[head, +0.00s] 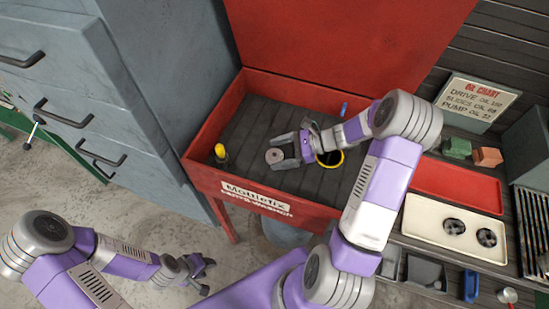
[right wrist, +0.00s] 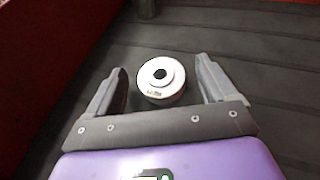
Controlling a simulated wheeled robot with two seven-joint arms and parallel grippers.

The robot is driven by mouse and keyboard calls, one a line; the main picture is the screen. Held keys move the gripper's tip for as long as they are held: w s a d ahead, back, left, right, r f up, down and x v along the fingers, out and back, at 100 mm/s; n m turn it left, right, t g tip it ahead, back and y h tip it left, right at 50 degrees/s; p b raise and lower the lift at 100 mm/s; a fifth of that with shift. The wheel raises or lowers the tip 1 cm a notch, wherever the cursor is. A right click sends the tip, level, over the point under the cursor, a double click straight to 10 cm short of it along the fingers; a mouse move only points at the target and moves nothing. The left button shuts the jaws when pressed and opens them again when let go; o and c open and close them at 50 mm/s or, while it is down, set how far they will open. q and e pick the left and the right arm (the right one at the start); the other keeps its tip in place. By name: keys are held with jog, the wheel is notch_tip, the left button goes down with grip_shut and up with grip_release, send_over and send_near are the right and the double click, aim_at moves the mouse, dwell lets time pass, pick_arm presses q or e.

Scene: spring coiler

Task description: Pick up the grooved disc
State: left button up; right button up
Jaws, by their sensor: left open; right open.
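A round, pale disc (head: 274,156) with a dark centre hole lies on the dark slatted floor of the red parts washer; I take it for the grooved disc, though no groove is clear. It also shows in the right wrist view (right wrist: 160,78), ahead of the palm between the finger lines. My right gripper (head: 280,153) is open, with one finger on each side of the disc; a gap shows on both sides in the right wrist view (right wrist: 162,70). My left gripper (head: 200,275) is open and empty, low over the floor outside the washer.
The washer's red front wall (head: 250,200) and raised lid (head: 340,40) bound the basin. Inside are a yellow-topped fitting (head: 220,153), a yellow-rimmed black round thing (head: 338,163) and a small blue item (head: 343,108). A cream tray (head: 425,225) with two dark round parts lies at right.

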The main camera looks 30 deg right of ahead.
jog(key=shift+w+a+f, duration=0.2)
jog(key=shift+a, duration=0.25)
jog(key=shift+r, duration=0.1)
jog(key=c, duration=1.3)
notch_tip(320, 180, up, 10)
jog(key=p, duration=0.3)
jog(key=shift+r+p, duration=0.1)
jog(key=shift+p, duration=0.25)
jog(key=shift+c, duration=0.2)
